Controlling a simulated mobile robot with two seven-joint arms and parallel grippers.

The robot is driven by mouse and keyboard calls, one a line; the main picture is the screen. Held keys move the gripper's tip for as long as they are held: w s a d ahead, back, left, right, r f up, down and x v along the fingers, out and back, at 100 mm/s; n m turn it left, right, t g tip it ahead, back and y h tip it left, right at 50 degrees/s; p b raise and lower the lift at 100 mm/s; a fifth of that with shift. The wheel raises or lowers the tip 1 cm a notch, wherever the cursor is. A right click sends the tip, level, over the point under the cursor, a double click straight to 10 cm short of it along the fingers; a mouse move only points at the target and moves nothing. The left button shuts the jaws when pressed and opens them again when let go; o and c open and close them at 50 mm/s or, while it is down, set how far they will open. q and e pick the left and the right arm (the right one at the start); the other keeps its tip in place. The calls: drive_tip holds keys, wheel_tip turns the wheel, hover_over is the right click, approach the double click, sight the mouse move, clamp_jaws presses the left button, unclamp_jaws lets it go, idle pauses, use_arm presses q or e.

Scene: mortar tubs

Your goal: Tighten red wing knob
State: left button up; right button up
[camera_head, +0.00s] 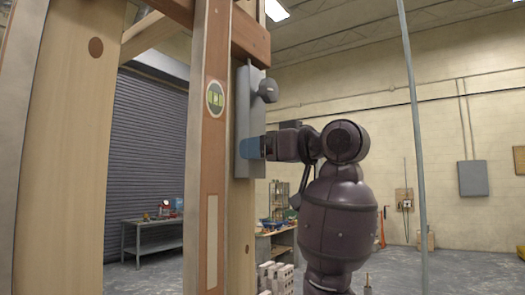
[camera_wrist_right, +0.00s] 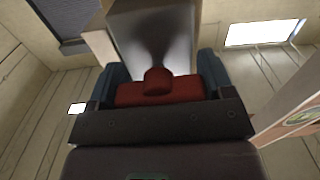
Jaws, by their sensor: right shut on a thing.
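The red wing knob (camera_wrist_right: 158,90) shows in the right wrist view, with a wide red body and a raised middle against a grey metal bracket (camera_wrist_right: 150,35). My right gripper (camera_wrist_right: 160,82) has one dark blue finger at each end of the knob and is shut on it. In the head view my right gripper (camera_head: 251,148) reaches in from the right to the side of the tall grey bracket (camera_head: 243,110) on a wooden post. There the red knob is hidden behind the fingers. My left gripper is not in view.
A dark grey round knob (camera_head: 268,90) sticks out from the bracket above my gripper. A wooden level (camera_head: 207,140) with a green vial stands upright just left of the bracket. A thin grey pole (camera_head: 413,130) rises to the right of my arm. A workbench (camera_head: 150,222) stands far back.

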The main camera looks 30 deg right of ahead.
drive_tip(key=shift+m+b, duration=0.3)
drive_tip(key=o, duration=0.9)
